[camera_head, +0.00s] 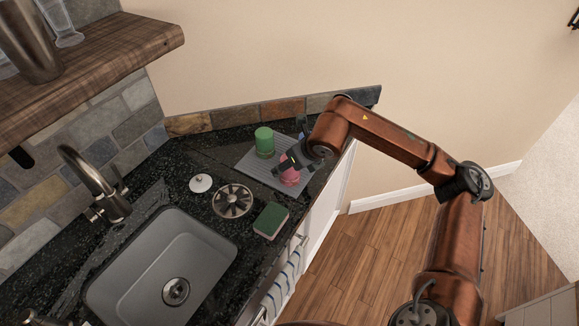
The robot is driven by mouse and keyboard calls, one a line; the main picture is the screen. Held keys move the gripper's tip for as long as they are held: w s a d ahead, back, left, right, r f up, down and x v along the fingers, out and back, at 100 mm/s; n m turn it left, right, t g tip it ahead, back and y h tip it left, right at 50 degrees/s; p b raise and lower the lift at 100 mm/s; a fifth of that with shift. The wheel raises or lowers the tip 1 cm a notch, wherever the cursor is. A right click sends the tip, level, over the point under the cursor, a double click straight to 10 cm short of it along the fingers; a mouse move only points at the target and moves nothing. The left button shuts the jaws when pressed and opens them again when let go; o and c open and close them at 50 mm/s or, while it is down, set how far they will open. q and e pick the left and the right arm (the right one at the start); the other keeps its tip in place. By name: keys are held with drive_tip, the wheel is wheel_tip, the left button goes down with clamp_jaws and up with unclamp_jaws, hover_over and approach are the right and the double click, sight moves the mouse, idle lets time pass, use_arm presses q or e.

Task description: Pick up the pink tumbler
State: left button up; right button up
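The pink tumbler (289,177) stands on a grey ribbed mat (245,165) at the back corner of the dark counter. My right gripper (289,146) is at the tumbler, its arm reaching in from the right. Its dark fingers look spread wide apart, one toward the back wall and one crossing in front of the tumbler's upper part. The gripper hides part of the tumbler, and I cannot tell whether they touch. My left gripper is not in view.
A green tumbler (264,142) stands on the mat, left of the pink one. A green sponge (270,220), a round slotted metal piece (232,201) and a white lid-like disc (201,183) lie nearer the sink (130,290). A wooden shelf (110,60) overhangs at upper left.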

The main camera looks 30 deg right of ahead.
drive_tip(key=shift+c, duration=0.3)
drive_tip(key=c, duration=1.1)
drive_tip(key=shift+c, duration=0.4)
drive_tip(key=shift+r, duration=0.15)
